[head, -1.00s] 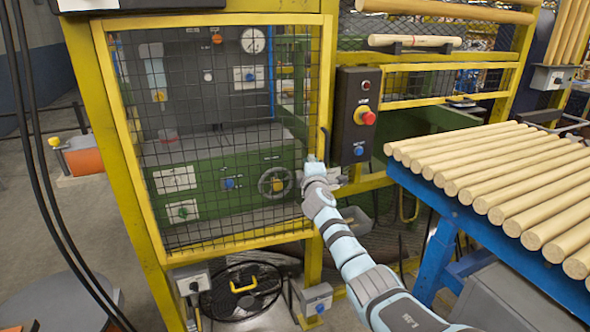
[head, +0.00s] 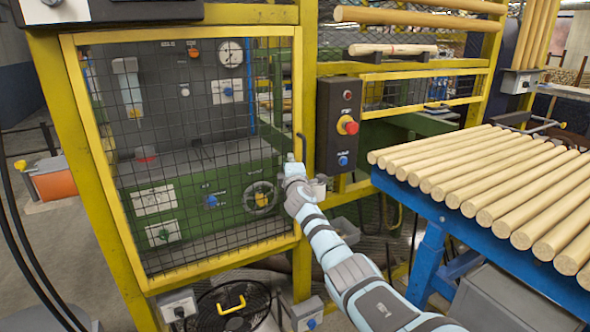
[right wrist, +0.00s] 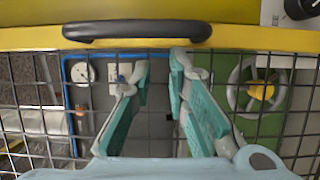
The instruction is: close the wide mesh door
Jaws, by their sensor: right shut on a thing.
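The wide mesh door (head: 284,80), a yellow frame with black wire mesh, stands across the front of the green machine. Its right edge lines up beside the yellow post (head: 305,60); I cannot tell whether a small gap is left. Its black handle (head: 302,148) is on the right edge, and it lies across the top of the right wrist view (right wrist: 137,31). My right gripper (head: 291,165) is at the door by the handle. Its teal fingers (right wrist: 158,62) show a space between them, and their exact contact with the door is unclear. My left gripper is out of view.
A control box with a red button (head: 338,125) is just right of the handle. A blue table (head: 425,255) with several wooden rods stands at the right. Grey floor (head: 45,245) is clear at the left.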

